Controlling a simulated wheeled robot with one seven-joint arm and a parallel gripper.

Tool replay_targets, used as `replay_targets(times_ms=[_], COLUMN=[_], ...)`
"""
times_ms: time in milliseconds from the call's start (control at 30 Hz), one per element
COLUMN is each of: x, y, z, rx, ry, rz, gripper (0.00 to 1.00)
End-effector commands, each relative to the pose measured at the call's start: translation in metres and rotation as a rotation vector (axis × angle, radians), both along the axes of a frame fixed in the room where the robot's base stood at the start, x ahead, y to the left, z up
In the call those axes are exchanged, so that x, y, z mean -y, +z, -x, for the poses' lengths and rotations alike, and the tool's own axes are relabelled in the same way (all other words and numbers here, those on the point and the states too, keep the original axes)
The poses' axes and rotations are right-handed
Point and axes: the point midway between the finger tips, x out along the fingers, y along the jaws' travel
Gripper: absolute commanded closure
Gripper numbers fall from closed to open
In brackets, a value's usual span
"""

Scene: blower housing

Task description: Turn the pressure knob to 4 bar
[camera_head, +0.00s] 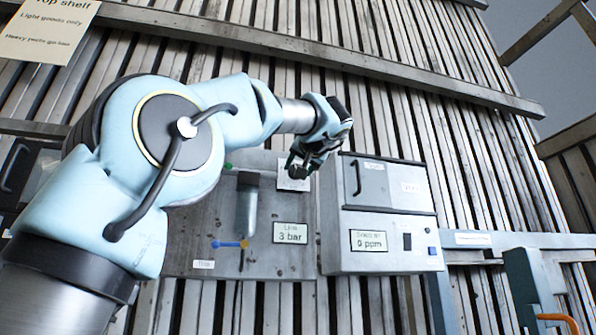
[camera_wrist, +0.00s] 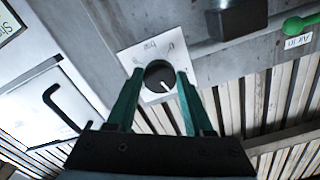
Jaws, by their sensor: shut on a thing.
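The pressure knob (camera_wrist: 158,82) is a dark round knob with a white pointer line, on a white dial plate (camera_wrist: 140,52) marked "bar". In the wrist view the two green fingers of my gripper (camera_wrist: 158,88) stand on either side of the knob and are shut on it. In the head view my gripper (camera_head: 311,160) is at the white dial plate (camera_head: 291,183) on the grey panel and hides much of the knob. A display (camera_head: 290,233) below the dial reads "3 bar".

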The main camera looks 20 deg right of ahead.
Motion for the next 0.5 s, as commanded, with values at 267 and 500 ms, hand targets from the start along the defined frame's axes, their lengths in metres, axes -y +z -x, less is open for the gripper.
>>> replay_targets(times_ms=[267,500], x=[-0.0004,-0.0006], y=[0.0009,0.0011], z=[0.0002,0.0], rx=[0.022,0.032], ry=[-0.001,-0.001], rz=[-0.181,-0.277], gripper=[1.0,1.0])
